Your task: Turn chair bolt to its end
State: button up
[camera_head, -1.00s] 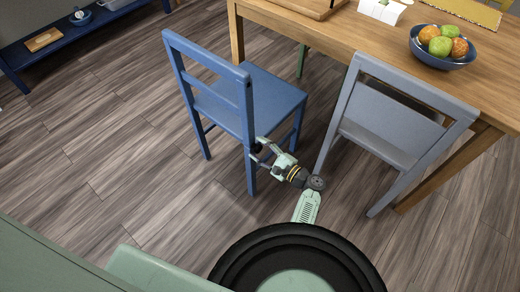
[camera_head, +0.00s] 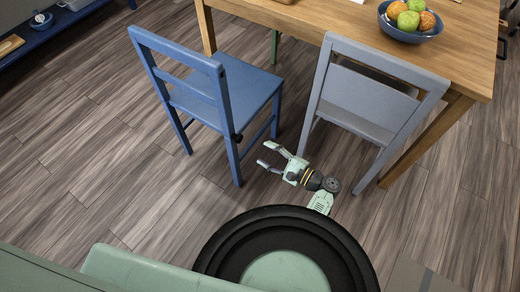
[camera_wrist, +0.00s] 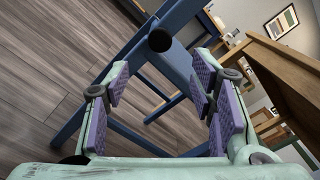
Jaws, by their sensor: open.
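The blue chair (camera_head: 222,85) stands left of the grey chair, its back toward me. The chair bolt shows as a small dark round knob (camera_head: 237,138) on the chair's near right leg, just below the seat. In the wrist view the dark bolt (camera_wrist: 160,40) lies ahead of and above the space between my fingers. My gripper (camera_head: 271,157) is open and empty, a little below and to the right of the bolt and apart from it. In the wrist view my gripper's purple-padded fingers (camera_wrist: 162,100) are spread wide.
A grey chair (camera_head: 368,98) stands to the right, close to my arm. The wooden table (camera_head: 300,15) is behind both chairs and holds a bowl (camera_head: 412,30) of fruit. A blue low shelf (camera_head: 70,20) is at the far left. The floor (camera_head: 100,150) left of the blue chair is clear.

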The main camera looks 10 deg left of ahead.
aim_at(240, 140)
dwell(0.6)
jog(key=w+a+n+b, duration=0.1)
jog(key=a+n, duration=0.2)
jog(key=n, duration=0.7)
jog(key=w+a+n+b, duration=0.1)
jog(key=a+n, duration=0.2)
jog(key=n, duration=0.7)
jog(key=w+a+n+b, duration=0.1)
jog(key=a+n+b, duration=0.1)
jog(key=n, duration=0.8)
jog(key=shift+a+r, duration=0.35)
jog(key=shift+a, duration=0.25)
jog(key=shift+w+a+f, duration=0.1)
jog(key=shift+w+a, duration=0.1)
jog(key=shift+a, duration=0.4)
jog(key=shift+c, duration=0.5)
jog(key=c, duration=1.1)
